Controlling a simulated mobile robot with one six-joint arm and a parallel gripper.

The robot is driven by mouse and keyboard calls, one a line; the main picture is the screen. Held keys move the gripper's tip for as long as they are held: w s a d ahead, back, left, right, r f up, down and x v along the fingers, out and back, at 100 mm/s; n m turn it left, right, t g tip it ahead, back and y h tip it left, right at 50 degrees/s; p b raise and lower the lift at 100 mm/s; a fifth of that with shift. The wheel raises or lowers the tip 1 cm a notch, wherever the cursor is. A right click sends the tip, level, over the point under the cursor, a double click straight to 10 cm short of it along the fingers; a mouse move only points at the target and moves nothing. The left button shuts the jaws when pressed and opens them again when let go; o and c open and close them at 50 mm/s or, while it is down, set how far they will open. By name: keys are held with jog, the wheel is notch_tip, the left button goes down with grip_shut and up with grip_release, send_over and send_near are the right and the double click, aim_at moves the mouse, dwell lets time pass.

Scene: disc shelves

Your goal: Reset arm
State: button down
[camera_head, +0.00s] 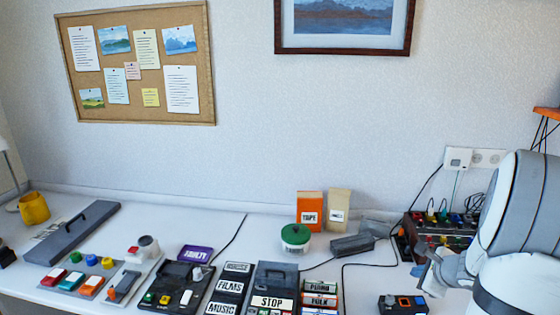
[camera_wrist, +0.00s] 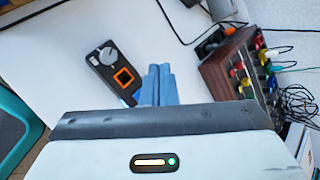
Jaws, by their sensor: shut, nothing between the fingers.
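My gripper (camera_wrist: 158,84) shows in the wrist view with its two blue fingers side by side, shut and empty, over the white table. In the head view my gripper (camera_head: 428,274) is at the right side of the table, partly hidden by my white and grey arm. It appears close to a small dark device with an orange square (camera_head: 404,304), which also shows in the wrist view (camera_wrist: 117,72), left of the fingers.
A wooden-sided panel with coloured plugs (camera_wrist: 240,68) stands right of the fingers; cables run nearby. A corkboard (camera_head: 137,112) hangs on the wall.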

jog(key=s+a+r+n+g+y+p, duration=0.1)
jog(key=s+a+r+n, duration=0.2)
jog(key=a, duration=0.4)
jog(key=s+a+r+n+g+y, duration=0.1)
jog(key=a+r+n, duration=0.2)
jog(key=a+n, duration=0.35)
jog(key=s+a+r+n+g+y+p, duration=0.1)
jog(key=s+a+r+n+g, duration=0.2)
jog(key=a, duration=0.5)
jog(key=s+a+r+n+h, duration=0.1)
jog(key=s+a+r+n, duration=0.1)
jog(key=s+n, duration=0.4)
jog(key=s+a+r+n+g+h+p, duration=0.1)
jog(key=s+a+n+h, duration=0.1)
jog(key=s+n, duration=0.4)
jog(key=shift+s+a+r+n+h+p, duration=0.15)
jog(key=shift+a+r+n+h+p, duration=0.2)
jog(key=shift+a, duration=0.35)
